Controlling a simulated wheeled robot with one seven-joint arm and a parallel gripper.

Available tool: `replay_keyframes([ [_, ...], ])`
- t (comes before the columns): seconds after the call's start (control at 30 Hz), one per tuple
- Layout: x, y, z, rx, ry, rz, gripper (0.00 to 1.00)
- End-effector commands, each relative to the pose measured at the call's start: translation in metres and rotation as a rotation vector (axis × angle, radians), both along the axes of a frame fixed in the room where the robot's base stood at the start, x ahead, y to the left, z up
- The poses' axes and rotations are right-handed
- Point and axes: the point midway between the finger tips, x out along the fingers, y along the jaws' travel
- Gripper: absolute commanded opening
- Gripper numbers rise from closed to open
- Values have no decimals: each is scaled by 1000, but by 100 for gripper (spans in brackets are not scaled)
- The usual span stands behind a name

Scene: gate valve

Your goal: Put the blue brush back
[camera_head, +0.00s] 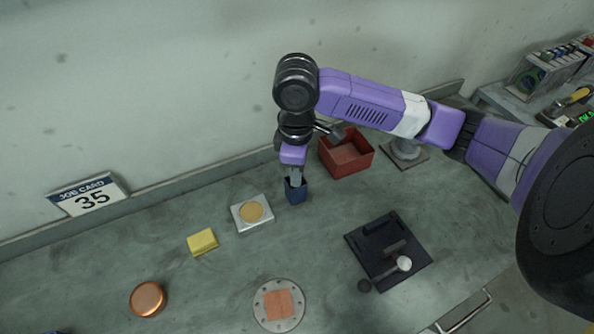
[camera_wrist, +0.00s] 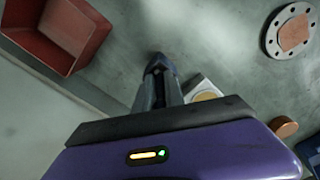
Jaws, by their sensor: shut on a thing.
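My gripper (camera_head: 295,180) points down over the bench, in front of the red bin. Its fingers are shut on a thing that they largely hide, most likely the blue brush. A small dark blue, box-like thing (camera_head: 297,194) shows right at the fingertips and seems to reach the bench. I cannot tell whether it is the brush itself or a holder around it. In the wrist view my gripper (camera_wrist: 158,88) ends at a dark, blurred shape (camera_wrist: 160,63), and the brush cannot be made out clearly.
The red bin (camera_head: 346,161) stands close behind right. A metal plate with a tan disc (camera_head: 252,213) lies just left, then a yellow block (camera_head: 202,242). A dark tray (camera_head: 365,238), a round flange (camera_head: 279,305) and a copper disc (camera_head: 148,299) lie nearer. Bare bench lies between them.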

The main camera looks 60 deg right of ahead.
Motion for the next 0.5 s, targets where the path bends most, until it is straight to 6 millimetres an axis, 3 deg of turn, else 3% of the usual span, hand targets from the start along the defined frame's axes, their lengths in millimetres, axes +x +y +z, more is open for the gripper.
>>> replay_keyframes([
  [0.03, 0, 0, -2, 0, 0, 0, 16],
  [0.13, 0, 0, -1, 0, 0, 0, 36],
  [0.5, 0, 0, 2, 0, 0, 0, 36],
])
